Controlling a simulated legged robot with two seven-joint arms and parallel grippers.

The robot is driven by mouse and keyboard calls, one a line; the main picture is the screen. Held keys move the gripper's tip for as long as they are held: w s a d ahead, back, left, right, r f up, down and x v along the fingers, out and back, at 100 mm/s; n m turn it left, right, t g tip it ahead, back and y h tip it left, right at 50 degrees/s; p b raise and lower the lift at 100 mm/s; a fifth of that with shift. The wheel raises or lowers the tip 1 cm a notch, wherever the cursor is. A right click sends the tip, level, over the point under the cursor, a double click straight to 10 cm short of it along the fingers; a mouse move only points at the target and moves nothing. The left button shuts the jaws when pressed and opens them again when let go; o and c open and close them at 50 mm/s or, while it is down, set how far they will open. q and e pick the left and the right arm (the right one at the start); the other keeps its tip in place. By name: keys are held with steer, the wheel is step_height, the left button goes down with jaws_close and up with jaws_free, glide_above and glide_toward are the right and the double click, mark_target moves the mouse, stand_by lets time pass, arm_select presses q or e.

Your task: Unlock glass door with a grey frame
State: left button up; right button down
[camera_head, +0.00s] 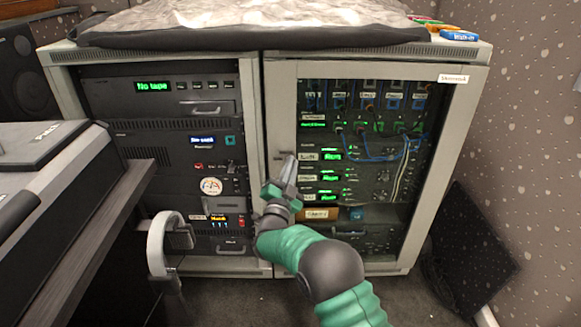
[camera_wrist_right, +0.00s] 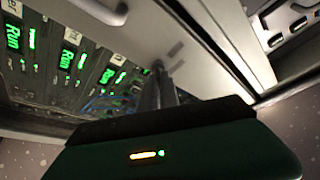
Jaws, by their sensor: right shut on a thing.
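The glass door with a grey frame (camera_head: 447,170) is closed over the right half of the rack cabinet. A small dark lock piece (camera_head: 279,155) shows on the frame's left upright. My right gripper (camera_head: 290,160) is at this upright, its fingers shut at the lock piece. The fingers hide most of what is between them. In the right wrist view the fingers of the right gripper (camera_wrist_right: 160,72) are close together against the grey frame (camera_wrist_right: 205,60), beside the glass. My left gripper is not in view.
The open left bay (camera_head: 165,130) holds black rack units. A dark panel (camera_head: 470,250) leans against the right wall.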

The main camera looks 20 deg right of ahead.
steer(key=m+g+p, duration=0.1)
steer(key=m+g, duration=0.1)
steer(key=m, duration=0.3)
steer(key=m+g+p, duration=0.2)
steer(key=m, duration=0.4)
steer(key=shift+m+g+h, duration=0.3)
steer(key=shift+g, duration=0.1)
steer(key=shift+f, duration=0.1)
steer(key=c, duration=1.6)
jaws_free()
